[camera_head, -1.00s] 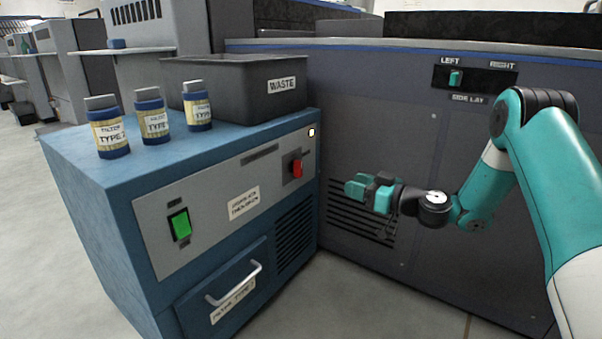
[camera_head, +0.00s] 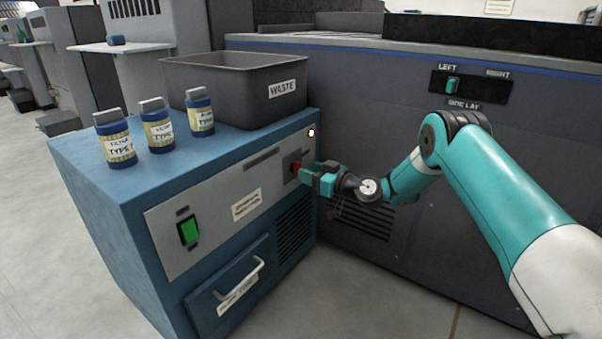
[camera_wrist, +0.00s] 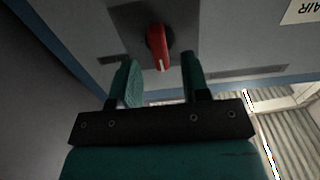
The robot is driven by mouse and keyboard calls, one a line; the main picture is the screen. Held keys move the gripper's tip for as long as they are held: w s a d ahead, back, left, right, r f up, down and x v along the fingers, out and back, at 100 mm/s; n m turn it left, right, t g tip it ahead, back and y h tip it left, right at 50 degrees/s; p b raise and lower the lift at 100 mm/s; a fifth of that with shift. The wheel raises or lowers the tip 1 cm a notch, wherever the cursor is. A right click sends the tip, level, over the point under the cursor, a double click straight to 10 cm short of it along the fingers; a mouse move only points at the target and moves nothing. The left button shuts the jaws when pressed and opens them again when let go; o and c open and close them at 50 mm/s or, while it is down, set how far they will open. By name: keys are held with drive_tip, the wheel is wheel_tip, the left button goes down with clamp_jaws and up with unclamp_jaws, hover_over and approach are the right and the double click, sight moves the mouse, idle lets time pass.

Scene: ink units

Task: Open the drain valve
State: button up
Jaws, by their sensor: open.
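The drain valve is a red handle (camera_head: 296,167) on a dark plate at the right end of the blue unit's grey front panel. In the wrist view the red handle (camera_wrist: 158,46) stands roughly upright, with a white mark at its lower end. My gripper (camera_head: 308,174) is at the panel's right end, close to the handle and partly covering it. In the wrist view my gripper (camera_wrist: 160,75) is open, its two teal fingers pointing at the panel on either side of the handle. The handle shows just beyond the fingertips; I cannot tell whether they touch it.
The blue unit (camera_head: 100,210) carries three filter bottles (camera_head: 158,130) and a grey waste bin (camera_head: 225,95). Its front has a green switch (camera_head: 189,231) and a drawer handle (camera_head: 240,279). A dark machine wall (camera_head: 400,130) stands close on the right. The floor in front is clear.

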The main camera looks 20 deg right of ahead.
drive_tip(key=shift+b+x, duration=0.35)
drive_tip(key=shift+x, duration=1.35)
drive_tip(key=c, duration=0.6)
